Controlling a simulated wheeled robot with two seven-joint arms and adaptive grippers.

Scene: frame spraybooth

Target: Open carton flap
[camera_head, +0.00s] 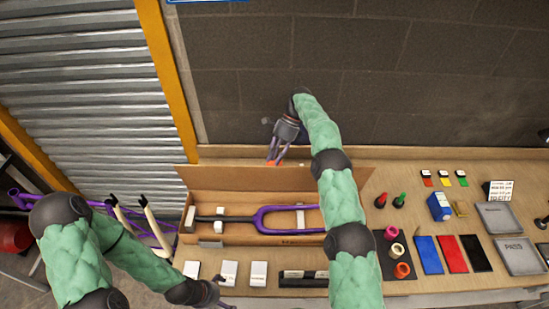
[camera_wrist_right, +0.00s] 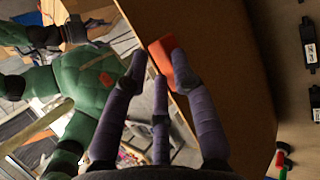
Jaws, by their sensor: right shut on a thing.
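The long brown carton (camera_head: 255,240) lies on the bench, with its back flap (camera_head: 235,179) standing up along the far side. Inside are a purple fork (camera_head: 290,208) with a dark steerer and white padding pieces. My right gripper (camera_head: 275,157) is at the flap's upper edge, shut on the red tab (camera_head: 272,163). In the right wrist view, the fingers close around the red tab (camera_wrist_right: 165,58) on the edge of the brown flap (camera_wrist_right: 215,50). My left gripper (camera_head: 222,304) is low, near the bench's front edge; its fingers are too small to judge.
White boxes (camera_head: 228,273) lie in front of the carton. Tape rolls (camera_head: 397,249), coloured pads (camera_head: 450,253), small bottles (camera_head: 400,200) and grey cases (camera_head: 497,218) fill the bench to the right. A dark wall (camera_head: 400,90) stands behind.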

